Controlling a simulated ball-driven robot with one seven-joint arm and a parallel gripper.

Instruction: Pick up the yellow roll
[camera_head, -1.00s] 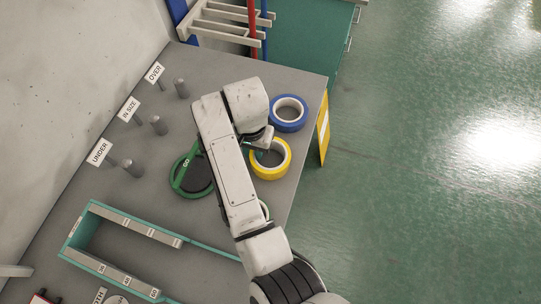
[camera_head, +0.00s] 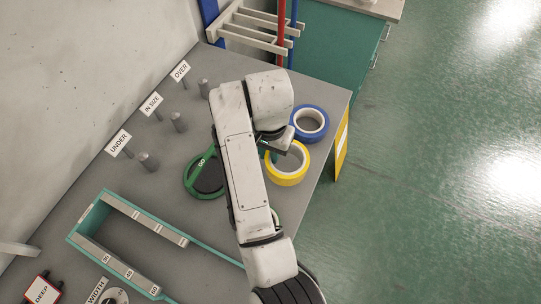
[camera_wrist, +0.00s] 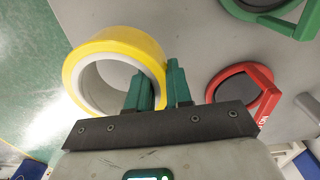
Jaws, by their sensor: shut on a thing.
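The yellow roll (camera_head: 289,179) is a ring of tape with a white core, near the right edge of the grey table, just below the blue roll. It also shows in the wrist view (camera_wrist: 147,48). My gripper (camera_wrist: 158,86) has green fingers, one inside the ring and one outside, shut on its wall. In the head view my gripper (camera_head: 268,152) is at the roll's left side, partly hidden by my arm. I cannot tell whether the roll is clear of the table.
A blue roll (camera_head: 322,124) lies close above the yellow one. A green ring-shaped gauge (camera_head: 188,183) lies left of my arm; a red one (camera_wrist: 214,89) shows in the wrist view. Pegs (camera_head: 178,122) with signs line the wall side. A teal-edged measuring frame (camera_head: 92,217) lies lower left.

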